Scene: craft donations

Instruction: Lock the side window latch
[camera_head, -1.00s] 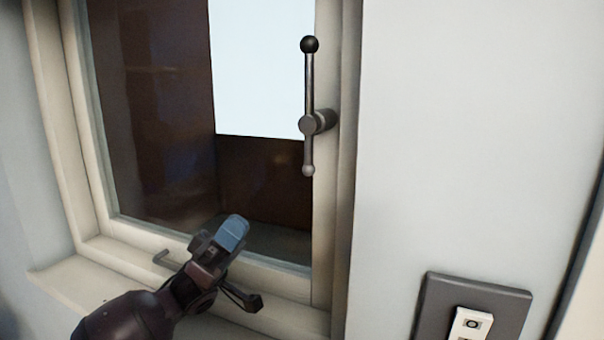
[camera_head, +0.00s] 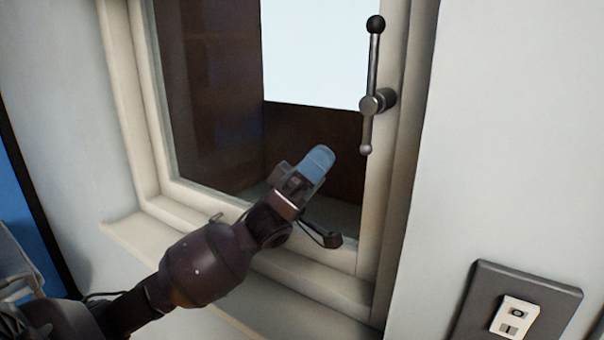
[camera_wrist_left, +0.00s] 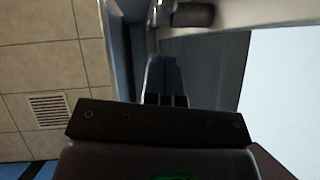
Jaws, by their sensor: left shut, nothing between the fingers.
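The window latch (camera_head: 372,85) is a metal bar standing upright on the right side of the window frame. It has a black ball at its top, a round hub in the middle and a smaller grey knob at its lower end. My left gripper (camera_head: 318,160) is in front of the lower glass, left of the latch's lower end and apart from it in the picture. Its bluish fingers are shut and empty, pointing up and right. The fingers also show in the left wrist view (camera_wrist_left: 163,78). My right gripper is not in view.
The cream window frame (camera_head: 400,190) and sill (camera_head: 150,235) surround the glass. A dark plate with a white switch (camera_head: 515,315) is on the wall at lower right. In the left wrist view, a dark rounded part (camera_wrist_left: 192,14) shows beyond the fingers; I cannot tell what it is.

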